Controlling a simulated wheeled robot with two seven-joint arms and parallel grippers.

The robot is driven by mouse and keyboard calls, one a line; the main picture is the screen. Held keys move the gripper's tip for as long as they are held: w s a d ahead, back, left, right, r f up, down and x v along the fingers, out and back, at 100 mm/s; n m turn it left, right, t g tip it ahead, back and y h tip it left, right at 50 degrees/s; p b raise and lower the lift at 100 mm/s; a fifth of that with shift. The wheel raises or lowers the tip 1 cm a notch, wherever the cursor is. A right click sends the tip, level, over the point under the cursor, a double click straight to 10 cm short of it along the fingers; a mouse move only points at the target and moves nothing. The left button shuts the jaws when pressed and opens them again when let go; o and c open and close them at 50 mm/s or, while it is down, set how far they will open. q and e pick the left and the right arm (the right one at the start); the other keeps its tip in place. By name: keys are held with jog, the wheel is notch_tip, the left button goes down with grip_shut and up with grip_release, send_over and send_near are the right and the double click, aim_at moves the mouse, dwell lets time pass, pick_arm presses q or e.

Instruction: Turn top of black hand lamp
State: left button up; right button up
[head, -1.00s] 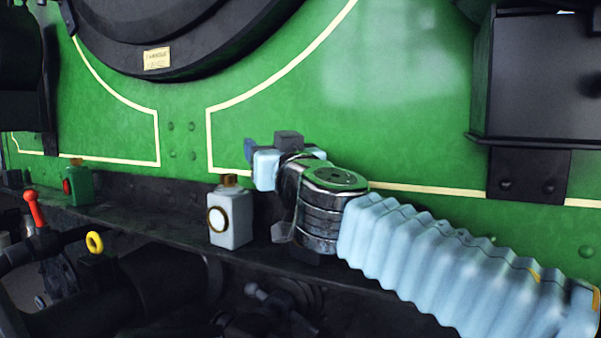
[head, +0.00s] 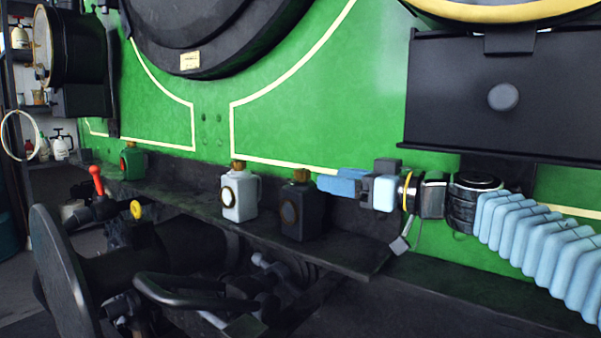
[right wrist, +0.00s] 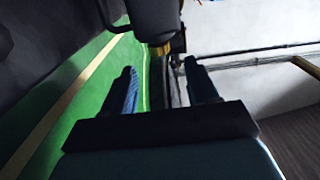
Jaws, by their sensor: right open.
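The black hand lamp (head: 301,212) stands upright on the dark ledge in the head view, its round lens facing out. Its small brownish top (head: 301,176) shows above the body. My right gripper (head: 335,185) comes in from the right at about the height of the lamp's top, with its blue finger pointing left close beside it. In the right wrist view the two fingers (right wrist: 163,75) are apart with nothing between them. The black lamp (right wrist: 155,18) and its brownish top (right wrist: 163,47) appear beyond the fingertips. My left gripper is not in view.
A white lamp (head: 240,198) stands just left of the black one, and a green lamp (head: 132,163) farther left on the ledge (head: 350,258). The green tram front (head: 290,125) rises close behind. A black box (head: 490,110) overhangs the right arm.

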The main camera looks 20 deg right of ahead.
aim_at(302, 170)
jog(key=x, duration=0.5)
jog(key=shift+w+a+f, duration=0.1)
jog(key=shift+w+a, duration=0.05)
jog(key=shift+a, duration=0.15)
jog(key=shift+w+a+r, duration=0.2)
jog(key=shift+w+r, duration=0.15)
jog(key=shift+w, duration=0.25)
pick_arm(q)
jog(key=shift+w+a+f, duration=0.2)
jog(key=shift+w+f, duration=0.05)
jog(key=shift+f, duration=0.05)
pick_arm(e)
jog(key=shift+x, duration=1.05)
jog(key=shift+r, duration=0.1)
jog(key=c, duration=0.9)
jog(key=n+y+p, duration=0.1)
jog(key=p, duration=0.3)
jog(key=shift+r+g, duration=0.15)
jog(key=shift+g, duration=0.25)
jog(key=shift+c, duration=0.3)
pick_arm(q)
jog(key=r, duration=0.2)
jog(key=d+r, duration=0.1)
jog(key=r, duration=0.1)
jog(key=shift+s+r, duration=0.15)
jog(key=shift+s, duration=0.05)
pick_arm(e)
jog(key=shift+f+y, duration=0.4)
